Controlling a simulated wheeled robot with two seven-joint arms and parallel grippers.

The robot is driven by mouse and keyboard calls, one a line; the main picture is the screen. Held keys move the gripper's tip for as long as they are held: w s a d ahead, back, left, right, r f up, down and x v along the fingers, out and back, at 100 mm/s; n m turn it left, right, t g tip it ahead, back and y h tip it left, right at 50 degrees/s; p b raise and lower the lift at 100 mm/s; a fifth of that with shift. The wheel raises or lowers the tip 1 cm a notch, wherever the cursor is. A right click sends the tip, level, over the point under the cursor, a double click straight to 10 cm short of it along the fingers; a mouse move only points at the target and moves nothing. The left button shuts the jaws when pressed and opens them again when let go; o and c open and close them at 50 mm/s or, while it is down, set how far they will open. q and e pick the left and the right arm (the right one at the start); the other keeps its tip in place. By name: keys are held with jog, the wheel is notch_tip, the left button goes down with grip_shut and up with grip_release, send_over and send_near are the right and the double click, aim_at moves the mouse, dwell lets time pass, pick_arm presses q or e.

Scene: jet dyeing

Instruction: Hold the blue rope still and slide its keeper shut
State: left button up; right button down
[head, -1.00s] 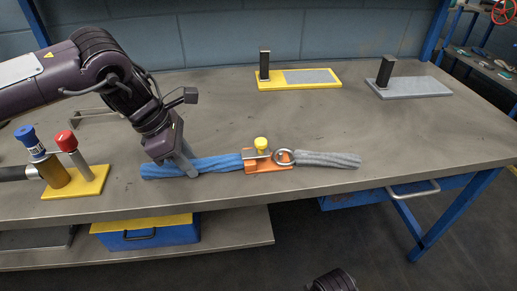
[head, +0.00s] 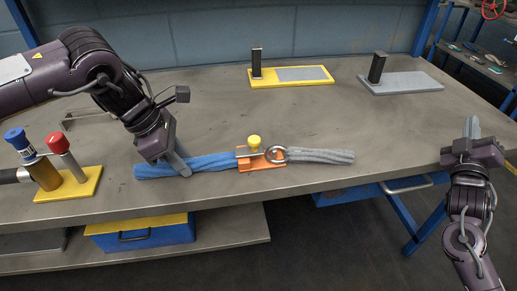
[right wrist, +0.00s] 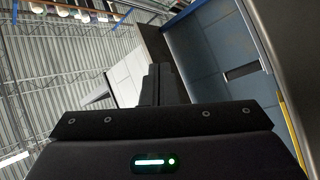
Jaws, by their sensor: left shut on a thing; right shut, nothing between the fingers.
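The blue rope (head: 212,162) lies along the front of the bench. My left gripper (head: 182,168) is shut on it, left of the keeper. At the rope's right end sits an orange block (head: 262,166) with a yellow knob (head: 254,141) and a metal bar. A metal ring (head: 275,154) lies at its right side, where a grey rope (head: 320,156) begins. Whether the keeper is open or shut is too small to tell. My right gripper (head: 472,128) is shut and empty, raised at the right, well apart from the rope. Its fingers also show in the right wrist view (right wrist: 162,85).
A yellow base (head: 75,187) with blue-capped and red-capped posts stands at the left. A yellow plate (head: 290,83) and a grey plate (head: 415,83), each with a dark post, stand at the back. The bench between them and the ropes is clear.

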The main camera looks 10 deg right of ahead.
jog(key=w+a+r+n+t+y, duration=0.2)
jog(key=w+a+n+y, duration=0.1)
jog(key=a+n+y, duration=0.3)
jog(key=w+a+r+n+t+y, duration=0.1)
jog(key=w+a+n+t+y, duration=0.2)
jog(key=a+y, duration=0.3)
jog(key=a+n+g+y, duration=0.2)
jog(key=a+n+y, duration=0.2)
jog(key=a, duration=0.2)
jog(key=s+a+n+g+y, duration=0.1)
jog(key=a+n+g+y, duration=0.1)
jog(key=a+n+y, duration=0.2)
jog(key=a+f+n+g+y, duration=0.1)
jog(key=a+n+y, duration=0.3)
jog(key=a, duration=0.6)
jog(key=shift+s+a+g+y, duration=0.2)
jog(key=shift+g+y, duration=0.3)
jog(key=shift+y, duration=0.3)
jog(key=s+a+f+n+g+y, duration=0.4)
jog(key=s+a+n+g, duration=0.2)
jog(key=s+a+g, duration=0.2)
jog(key=shift+a+f+n+g, duration=0.2)
jog(key=shift+a+n+g, duration=0.15)
jog(key=shift+a, duration=0.5)
jog(key=shift+w, duration=0.1)
